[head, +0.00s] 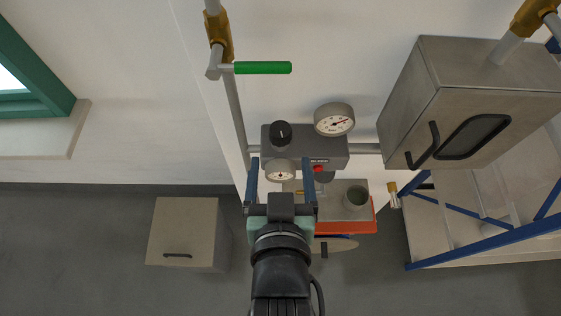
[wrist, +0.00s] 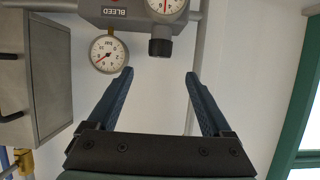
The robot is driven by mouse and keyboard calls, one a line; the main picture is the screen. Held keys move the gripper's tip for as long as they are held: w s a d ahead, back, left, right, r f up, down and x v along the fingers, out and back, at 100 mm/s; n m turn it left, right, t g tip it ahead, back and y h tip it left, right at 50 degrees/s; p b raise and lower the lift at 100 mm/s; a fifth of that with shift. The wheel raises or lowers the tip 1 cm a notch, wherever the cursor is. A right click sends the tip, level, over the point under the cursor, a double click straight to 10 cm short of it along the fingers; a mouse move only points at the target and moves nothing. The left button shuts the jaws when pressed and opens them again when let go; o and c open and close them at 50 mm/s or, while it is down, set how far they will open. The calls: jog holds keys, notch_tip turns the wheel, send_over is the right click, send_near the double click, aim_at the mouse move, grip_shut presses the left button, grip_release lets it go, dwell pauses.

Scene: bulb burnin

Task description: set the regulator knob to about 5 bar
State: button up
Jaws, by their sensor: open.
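The black regulator knob (head: 281,133) sits on the left of a grey panel block (head: 340,157) on the wall, with a white mark on its face. In the wrist view the knob (wrist: 160,47) lies beyond the fingertips, roughly centred between them. My gripper (head: 281,168) is open and empty, also in the wrist view (wrist: 158,75), its fingers apart and not on the knob. A larger gauge (head: 334,119) stands right of the knob, its red needle toward the upper right. A small gauge (head: 280,171) shows below the knob between my fingers.
A red bleed button (head: 318,169) is on the block's front. A pipe valve with a green handle (head: 262,68) is above left. A steel cabinet (head: 400,100) hangs at right, above a blue-framed rack (head: 480,253). A cup (head: 356,197) stands below the block.

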jog(key=shift+p+v, duration=0.75)
jog(key=shift+v, duration=0.35)
